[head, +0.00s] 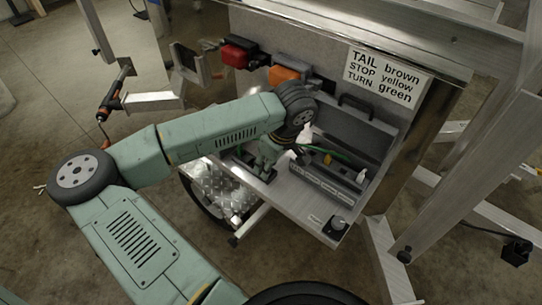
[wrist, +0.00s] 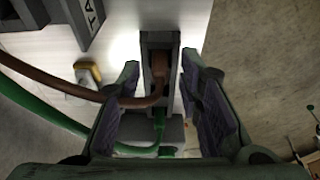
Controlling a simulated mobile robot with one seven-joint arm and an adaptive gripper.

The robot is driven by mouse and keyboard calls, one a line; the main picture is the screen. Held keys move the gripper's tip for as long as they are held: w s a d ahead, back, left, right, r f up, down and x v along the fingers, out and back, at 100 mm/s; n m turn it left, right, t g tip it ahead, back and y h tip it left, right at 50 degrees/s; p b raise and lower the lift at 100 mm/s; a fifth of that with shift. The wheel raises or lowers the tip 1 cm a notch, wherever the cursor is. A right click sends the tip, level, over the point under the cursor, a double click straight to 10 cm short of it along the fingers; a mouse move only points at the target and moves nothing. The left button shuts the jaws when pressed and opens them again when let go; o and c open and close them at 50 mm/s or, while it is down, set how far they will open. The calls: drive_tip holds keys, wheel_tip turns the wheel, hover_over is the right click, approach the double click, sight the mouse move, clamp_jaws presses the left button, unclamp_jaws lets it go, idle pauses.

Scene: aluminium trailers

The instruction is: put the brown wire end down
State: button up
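The brown wire (wrist: 60,78) curves in from the left in the wrist view. Its thicker brown end (wrist: 159,72) lies in a narrow dark grey holder (wrist: 146,45) on the pale shelf. My gripper (wrist: 163,80) is over it, one finger on each side. The fingers stand apart, with gaps between them and the wire end. In the head view my gripper (head: 268,155) is low over the left part of the shelf (head: 300,200), and the brown end cannot be made out there.
A green wire (wrist: 40,110) runs below the brown one, and a yellow-tipped piece (wrist: 88,72) lies beside it. A labelled grey block (head: 325,180), a knob (head: 338,223), red lamp (head: 236,55), orange lamp (head: 284,75) and wire-colour sign (head: 386,77) surround the shelf.

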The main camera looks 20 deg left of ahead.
drive_tip(key=b+v, duration=0.3)
drive_tip(key=v, duration=0.9)
drive_tip(key=shift+r, duration=0.15)
